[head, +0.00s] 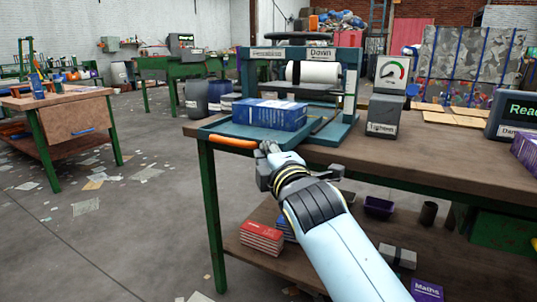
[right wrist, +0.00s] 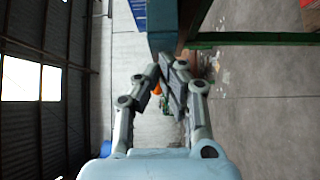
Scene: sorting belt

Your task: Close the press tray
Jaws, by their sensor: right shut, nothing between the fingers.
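The press (head: 300,75) stands on the workbench with a white roller in its frame. Its teal tray (head: 222,129) sticks out at the front left, with an orange handle (head: 233,142) along its front edge. A blue book stack (head: 270,114) lies on the tray. My right gripper (head: 268,148) is shut and empty at the right end of the handle; whether it touches is unclear. In the right wrist view the closed fingers (right wrist: 162,72) are in front of the tray edge, with a bit of orange behind them. My left gripper is not in view.
A gauge box (head: 391,75) and a grey Tighten block (head: 384,115) stand right of the press on the workbench (head: 440,160). A display (head: 515,118) is at the far right. Red books (head: 262,238) lie on the lower shelf. The floor left of the bench is open.

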